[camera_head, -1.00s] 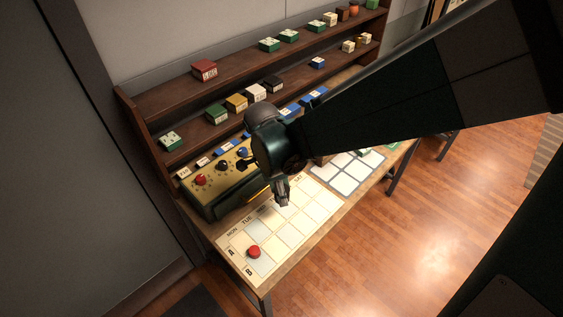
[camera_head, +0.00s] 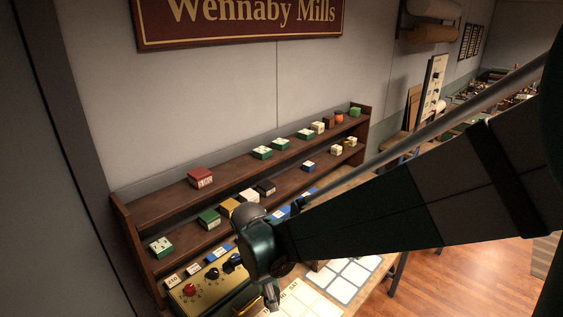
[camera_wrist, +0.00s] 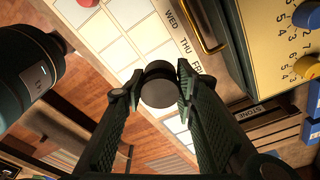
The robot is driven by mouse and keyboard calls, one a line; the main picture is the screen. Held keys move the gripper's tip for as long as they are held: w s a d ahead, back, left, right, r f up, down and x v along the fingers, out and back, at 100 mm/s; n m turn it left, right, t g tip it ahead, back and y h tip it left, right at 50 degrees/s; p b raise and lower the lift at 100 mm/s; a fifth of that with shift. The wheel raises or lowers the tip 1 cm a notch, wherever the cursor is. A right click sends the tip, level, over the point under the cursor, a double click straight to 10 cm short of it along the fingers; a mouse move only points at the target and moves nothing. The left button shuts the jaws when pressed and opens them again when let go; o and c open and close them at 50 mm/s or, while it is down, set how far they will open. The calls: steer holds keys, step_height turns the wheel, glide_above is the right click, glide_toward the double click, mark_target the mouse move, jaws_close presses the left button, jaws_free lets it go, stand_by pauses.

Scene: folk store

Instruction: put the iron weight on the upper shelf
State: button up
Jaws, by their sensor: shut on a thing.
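My gripper (camera_wrist: 158,90) is shut on a dark, round iron weight (camera_wrist: 158,88), seen between the two fingertips in the wrist view. In the head view my gripper (camera_head: 271,296) hangs low near the bottom edge, over the table beside the control box, and the weight cannot be made out there. The upper shelf (camera_head: 232,169) is the top board of a brown wooden rack behind the table. It carries a red box (camera_head: 200,177) at left, green boxes (camera_head: 262,152) near the middle and several small items at right.
The lower shelf (camera_head: 184,237) holds several coloured boxes. A yellow control box (camera_head: 205,288) with knobs stands in front of the rack. A day-marked grid board (camera_head: 308,299) lies on the table. The upper shelf has bare room between the red box and green boxes.

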steer(key=w+a+r+p, duration=0.3)
steer(key=a+r, duration=0.1)
steer(key=r, duration=0.6)
steer(key=w+a+r+n+p, duration=0.1)
steer(key=w+a+r+p, duration=0.2)
steer(key=r, duration=0.8)
steer(key=w+a+r+n+p, duration=0.1)
steer(key=w+a+r+p, duration=0.2)
steer(key=a+r, duration=0.4)
step_height(320, 180, up, 4)
steer(key=shift+w+r, duration=0.1)
steer(key=shift+w, duration=0.1)
steer(key=shift+a, duration=0.15)
steer(key=p, duration=0.2)
glide_above(177, 194)
steer(key=shift+s+a+f+p, duration=0.1)
steer(key=shift+s+f+p, duration=0.05)
steer(key=shift+f, duration=0.65)
steer(key=shift+s+f+p, duration=0.15)
steer(key=shift+f, duration=0.65)
steer(key=shift+f, duration=1.4)
steer(key=shift+w+a+f+p, duration=0.1)
steer(key=shift+a+f+p, duration=0.1)
steer(key=shift+f+p, duration=0.3)
